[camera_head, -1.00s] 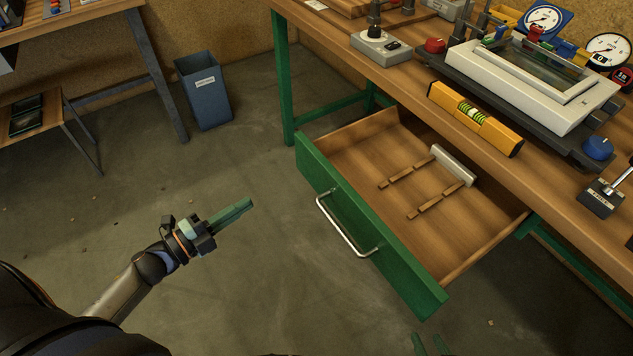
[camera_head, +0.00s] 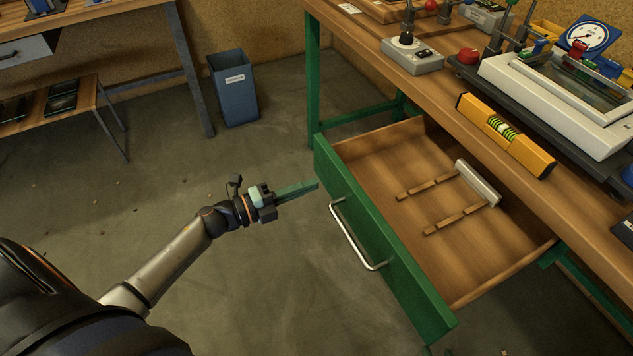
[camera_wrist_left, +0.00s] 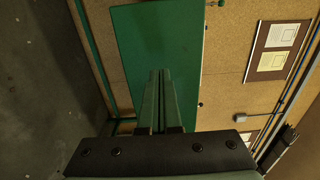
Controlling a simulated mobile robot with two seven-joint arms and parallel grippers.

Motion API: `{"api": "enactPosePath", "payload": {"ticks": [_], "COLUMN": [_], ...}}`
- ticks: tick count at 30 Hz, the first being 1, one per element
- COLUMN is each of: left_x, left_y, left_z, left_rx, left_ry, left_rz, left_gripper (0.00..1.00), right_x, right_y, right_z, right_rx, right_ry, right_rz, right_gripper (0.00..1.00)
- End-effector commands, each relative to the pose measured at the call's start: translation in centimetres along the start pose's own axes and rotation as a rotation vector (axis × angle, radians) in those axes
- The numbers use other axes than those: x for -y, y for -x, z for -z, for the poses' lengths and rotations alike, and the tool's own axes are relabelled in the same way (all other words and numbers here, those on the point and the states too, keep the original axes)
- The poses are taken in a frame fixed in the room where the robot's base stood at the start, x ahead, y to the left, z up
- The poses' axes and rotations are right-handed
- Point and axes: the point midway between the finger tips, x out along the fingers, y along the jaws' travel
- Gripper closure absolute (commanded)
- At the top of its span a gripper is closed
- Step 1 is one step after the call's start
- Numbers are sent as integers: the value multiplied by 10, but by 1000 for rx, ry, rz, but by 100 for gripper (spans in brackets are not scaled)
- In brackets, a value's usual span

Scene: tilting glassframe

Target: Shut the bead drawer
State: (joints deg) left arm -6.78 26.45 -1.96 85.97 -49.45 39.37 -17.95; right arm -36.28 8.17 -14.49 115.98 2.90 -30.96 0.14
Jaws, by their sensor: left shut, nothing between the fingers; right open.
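The bead drawer (camera_head: 384,238) has a green front with a silver bar handle (camera_head: 356,236). It stands pulled out from under the workbench, showing its wooden inside with slats and a pale block. My left gripper (camera_head: 317,185) is shut and empty, its fingertips close to the left end of the drawer front, left of the handle. I cannot tell if they touch. In the left wrist view the shut fingers (camera_wrist_left: 160,75) point at a green panel (camera_wrist_left: 155,40); no handle shows there. Only tips of my right gripper (camera_head: 428,350) show at the bottom edge, below the drawer's near corner.
The workbench (camera_head: 450,85) carries a yellow spirit level (camera_head: 506,135), a grey control box (camera_head: 412,56) and a pale frame fixture (camera_head: 560,100). A blue bin (camera_head: 233,88) stands on the floor behind. The floor (camera_head: 270,280) left of the drawer is clear.

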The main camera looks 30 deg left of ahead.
Motion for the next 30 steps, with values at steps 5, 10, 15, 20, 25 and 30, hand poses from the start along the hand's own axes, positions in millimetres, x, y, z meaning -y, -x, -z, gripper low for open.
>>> {"api": "enactPosePath", "payload": {"ticks": [5,10,15,20,25,30], "left_x": [0,-1,-1,0,0,0], "left_y": [-20,-26,-26,-26,-36,-62], "left_z": [0,0,0,0,0,0], "left_rx": [0,0,0,-1,-1,-2], "left_ry": [1,1,1,1,0,0], "left_rz": [1,-1,-1,-1,1,4], "left_gripper": [100,100,100,100,100,100], "right_x": [1,1,0,0,-1,-2], "right_y": [0,0,0,0,-1,-4], "right_z": [-6,-6,-6,-5,-2,-3], "right_rx": [10,12,11,8,0,-6], "right_ry": [-6,-6,-5,-5,-1,2], "right_rz": [0,0,-1,-1,-2,-3], "right_gripper": [56,56,56,56,56,56]}}
